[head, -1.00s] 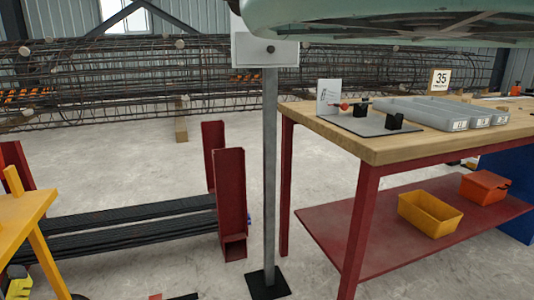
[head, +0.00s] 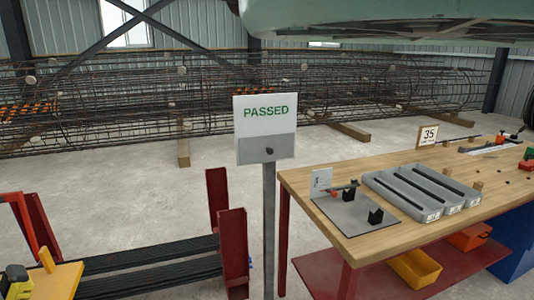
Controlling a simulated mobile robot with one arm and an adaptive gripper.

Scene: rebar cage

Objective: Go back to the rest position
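My gripper is not visible in the head view. A pale green rounded body (head: 390,18) fills the top right of the head view; I cannot tell from this frame whether it is part of me. The rebar cage (head: 210,95) lies lengthwise across the back on wooden blocks. A sign reading "PASSED" (head: 266,114) stands on a grey post in the middle.
A wooden workbench (head: 318,224) with red legs stands at the right. It bears a grey plate fixture (head: 352,218), grey trays (head: 400,200) and a "35" sign (head: 428,136). A red rack with dark bars (head: 150,262) stands left. Concrete floor is clear between sign and cage.

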